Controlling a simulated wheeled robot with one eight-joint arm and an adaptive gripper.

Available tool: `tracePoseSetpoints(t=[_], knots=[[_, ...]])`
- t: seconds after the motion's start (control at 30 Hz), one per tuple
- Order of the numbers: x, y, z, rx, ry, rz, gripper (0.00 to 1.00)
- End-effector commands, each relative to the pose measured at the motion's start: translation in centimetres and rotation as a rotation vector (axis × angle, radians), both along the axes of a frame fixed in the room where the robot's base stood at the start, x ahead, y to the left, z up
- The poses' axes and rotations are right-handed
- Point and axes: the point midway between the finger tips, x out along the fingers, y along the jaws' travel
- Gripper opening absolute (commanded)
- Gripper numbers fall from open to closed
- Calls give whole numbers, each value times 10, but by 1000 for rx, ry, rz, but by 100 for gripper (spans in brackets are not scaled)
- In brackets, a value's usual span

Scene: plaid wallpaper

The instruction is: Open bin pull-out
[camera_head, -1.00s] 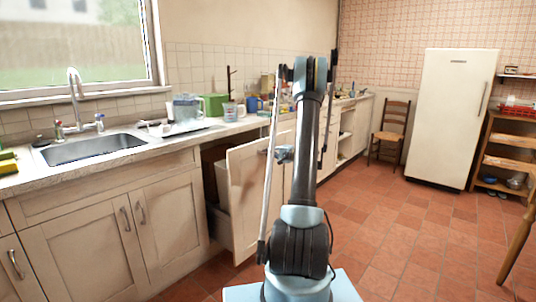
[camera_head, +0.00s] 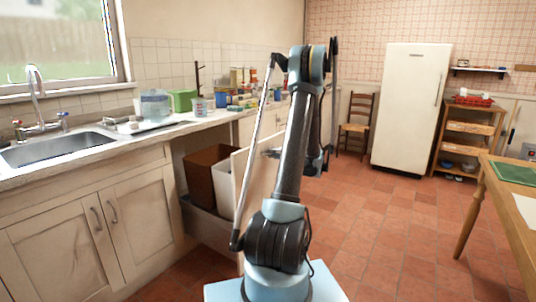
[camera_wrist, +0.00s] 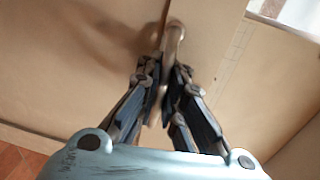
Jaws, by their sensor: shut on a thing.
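The bin pull-out stands out from the cabinet row, its pale front panel (camera_head: 262,184) partly covered by my arm in the head view. Behind the panel, a brown bin (camera_head: 204,178) and a white bin (camera_head: 224,188) show inside the grey drawer frame (camera_head: 207,224). In the wrist view, the panel's metal handle (camera_wrist: 175,36) runs between the fingers of my gripper (camera_wrist: 165,84), which is shut on it. In the head view my gripper is mostly hidden behind the arm and panel.
A closed sink cabinet (camera_head: 85,225) is left of the pull-out. The counter (camera_head: 145,137) above holds several items. A wooden table (camera_head: 510,205) stands at the right, a chair (camera_head: 356,125) and fridge (camera_head: 411,105) at the back. The tiled floor between is clear.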

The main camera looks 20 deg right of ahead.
Motion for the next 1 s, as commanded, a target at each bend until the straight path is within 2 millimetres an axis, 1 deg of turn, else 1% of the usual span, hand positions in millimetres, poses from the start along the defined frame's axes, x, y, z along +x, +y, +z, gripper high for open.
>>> tracePoseSetpoints(t=[0.03,0.47,0.5,0.57,0.6,0.87,1.0], knots=[[1,-4,0,-1,0,-7,0],[2,-1,1,1,-2,-3,0],[2,0,1,1,-2,-3,13],[2,1,1,1,-2,-1,26],[2,2,1,1,-2,0,29],[2,5,1,1,-2,5,29],[-3,1,1,1,-2,4,29]])
